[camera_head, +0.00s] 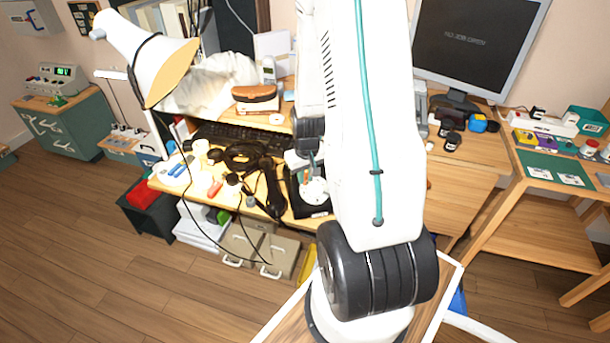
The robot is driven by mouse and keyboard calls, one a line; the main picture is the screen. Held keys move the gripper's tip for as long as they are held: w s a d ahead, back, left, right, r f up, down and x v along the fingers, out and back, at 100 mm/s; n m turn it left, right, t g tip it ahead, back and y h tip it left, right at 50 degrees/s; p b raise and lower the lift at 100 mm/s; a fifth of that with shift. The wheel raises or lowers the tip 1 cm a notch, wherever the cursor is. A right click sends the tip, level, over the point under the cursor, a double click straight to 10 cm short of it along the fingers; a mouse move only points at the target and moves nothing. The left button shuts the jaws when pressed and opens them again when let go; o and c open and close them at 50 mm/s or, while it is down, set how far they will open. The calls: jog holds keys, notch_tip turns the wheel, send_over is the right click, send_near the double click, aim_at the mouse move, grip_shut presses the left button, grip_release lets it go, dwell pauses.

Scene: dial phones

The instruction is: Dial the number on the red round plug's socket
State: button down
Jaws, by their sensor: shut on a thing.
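A dark telephone with a pale round dial (315,190) stands at the front of the desk, partly hidden behind my arm. My gripper (304,168) is low over the dial, seen from behind. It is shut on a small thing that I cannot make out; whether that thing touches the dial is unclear. A black handset with a coiled cord (268,190) lies left of the phone. A small red piece (215,188) lies further left on the desk; I cannot tell whether it is the round plug. No socket number is readable.
A white lamp (140,50) leans over the desk's left side, near a black keyboard (225,135). A monitor (478,45) stands at the right rear. Black and blue pieces (477,123) lie below it. A wooden side table (555,208) stands right. The left floor is clear.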

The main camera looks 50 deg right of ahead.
jog(key=shift+w+d+f, duration=0.1)
jog(key=shift+w+f, duration=0.05)
jog(key=shift+f, duration=0.25)
dwell(0.3)
jog(key=shift+d, duration=0.15)
jog(key=shift+w+d+r, duration=0.1)
jog(key=shift+d+r, duration=0.1)
jog(key=shift+d, duration=0.25)
jog(key=shift+d+r, duration=0.15)
jog(key=shift+d, duration=0.5)
jog(key=shift+s+d, duration=0.35)
jog(key=shift+d, duration=0.15)
dwell(0.4)
